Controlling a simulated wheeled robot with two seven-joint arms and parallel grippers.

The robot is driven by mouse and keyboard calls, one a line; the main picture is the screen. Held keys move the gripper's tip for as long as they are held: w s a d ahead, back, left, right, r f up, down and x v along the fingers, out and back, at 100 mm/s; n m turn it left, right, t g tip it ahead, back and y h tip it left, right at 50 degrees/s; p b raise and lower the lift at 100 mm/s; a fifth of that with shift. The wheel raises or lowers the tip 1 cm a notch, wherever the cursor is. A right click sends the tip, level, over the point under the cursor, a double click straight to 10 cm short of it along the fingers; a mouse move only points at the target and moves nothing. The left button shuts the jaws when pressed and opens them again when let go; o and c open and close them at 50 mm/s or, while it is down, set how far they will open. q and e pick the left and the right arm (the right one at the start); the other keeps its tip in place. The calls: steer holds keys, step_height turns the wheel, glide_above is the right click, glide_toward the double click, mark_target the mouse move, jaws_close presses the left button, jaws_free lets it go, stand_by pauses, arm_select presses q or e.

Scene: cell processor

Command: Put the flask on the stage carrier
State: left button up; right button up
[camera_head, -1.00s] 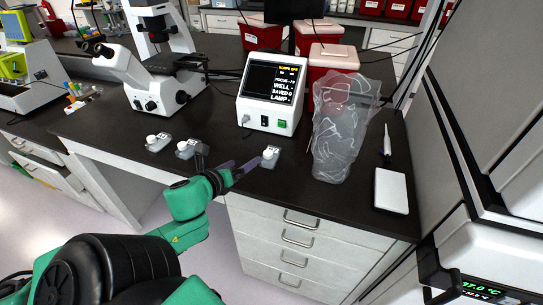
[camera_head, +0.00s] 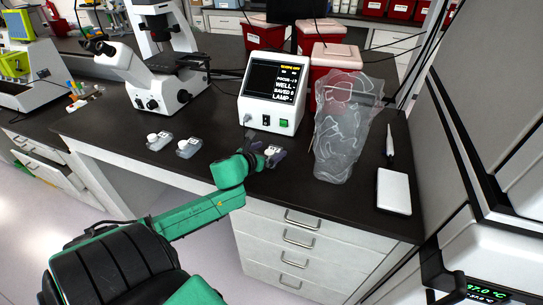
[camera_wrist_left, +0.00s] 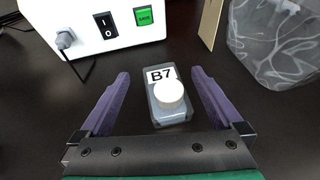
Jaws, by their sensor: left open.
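The flask nearest my left gripper is clear with a white cap and a label reading B7 (camera_wrist_left: 168,100); in the head view this flask (camera_head: 274,152) lies on the black bench in front of the scope screen box. My left gripper (camera_wrist_left: 160,85) is open, with one purple finger on each side of the flask and a gap to both. In the head view my left gripper (camera_head: 262,150) is mostly hidden by its own wrist. Two similar flasks, one at the left (camera_head: 159,140) and one beside it (camera_head: 188,147), lie further left. The microscope (camera_head: 160,65) stands behind them, its stage (camera_head: 180,62) facing right. My right gripper is not in view.
The white screen box (camera_head: 268,95) stands close behind the flask. A crumpled clear bag (camera_head: 342,130) stands to the right, with a white flat box (camera_head: 393,191) and a pipette-like tool (camera_head: 389,142) beyond it. Red bins (camera_head: 330,60) line the back.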

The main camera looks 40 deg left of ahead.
arm_select(q)
steer(key=x, duration=0.2)
steer(key=shift+w+f, duration=0.15)
steer(key=shift+w, duration=0.1)
steer(key=shift+s, duration=0.1)
steer(key=shift+c, duration=1.2)
steer(key=c, duration=1.3)
